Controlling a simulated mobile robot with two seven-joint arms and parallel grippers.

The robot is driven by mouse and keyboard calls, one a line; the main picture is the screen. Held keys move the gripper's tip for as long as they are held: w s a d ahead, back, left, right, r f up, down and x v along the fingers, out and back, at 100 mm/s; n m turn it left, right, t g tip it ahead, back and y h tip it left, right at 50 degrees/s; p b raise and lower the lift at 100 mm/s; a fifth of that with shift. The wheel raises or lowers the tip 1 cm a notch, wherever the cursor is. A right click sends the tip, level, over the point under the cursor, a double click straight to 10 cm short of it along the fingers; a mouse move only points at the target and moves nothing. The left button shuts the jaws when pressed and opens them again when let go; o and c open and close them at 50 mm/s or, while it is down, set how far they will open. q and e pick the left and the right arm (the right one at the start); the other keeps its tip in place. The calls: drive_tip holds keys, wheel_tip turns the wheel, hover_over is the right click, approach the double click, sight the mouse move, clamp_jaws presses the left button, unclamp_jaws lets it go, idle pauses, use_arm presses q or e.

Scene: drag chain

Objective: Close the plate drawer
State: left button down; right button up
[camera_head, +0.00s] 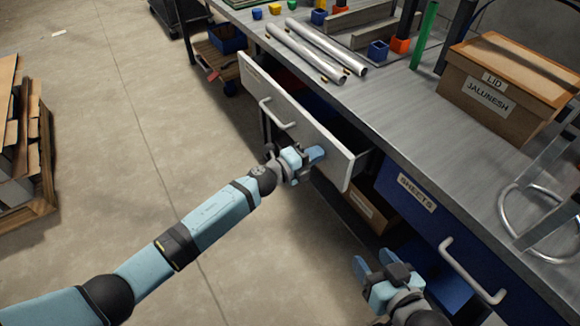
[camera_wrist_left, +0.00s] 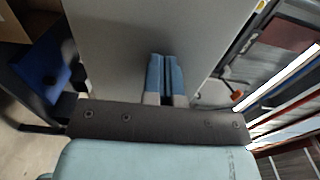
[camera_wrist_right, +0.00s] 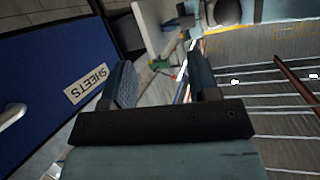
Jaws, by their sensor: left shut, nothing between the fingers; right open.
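The plate drawer, with a light grey front (camera_head: 320,138), stands pulled out from under the bench. Its bar handle (camera_head: 277,113) is on the outer face, and a small label near its far end is too small to read. My left gripper (camera_head: 316,154) is shut and empty at the drawer front's near half, right of the handle. In the left wrist view its blue fingers (camera_wrist_left: 165,75) point at the grey panel (camera_wrist_left: 115,45); I cannot tell whether they touch. My right gripper (camera_head: 373,264) is open and empty, low in front of the blue drawer; its spread fingers show in the right wrist view (camera_wrist_right: 163,80).
A blue drawer marked SHEETS (camera_head: 400,185) is beside the plate drawer, with its own handle (camera_head: 470,270). The bench top (camera_head: 400,115) holds metal tubes (camera_head: 320,50) and a cardboard box (camera_head: 505,85). A pallet (camera_head: 30,165) stands far left; floor between is clear.

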use_arm(q)
drive_tip(key=b+x, duration=0.2)
drive_tip(key=x, duration=0.6)
drive_tip(key=shift+w+d+f, duration=0.1)
drive_tip(key=shift+w+d, duration=0.05)
drive_tip(key=shift+w+d+r, duration=0.1)
drive_tip(key=shift+r, duration=0.2)
use_arm(e)
wheel_tip(320, 180, up, 7)
drive_tip(key=w+a+t+y, duration=0.2)
drive_tip(key=a+t, duration=0.1)
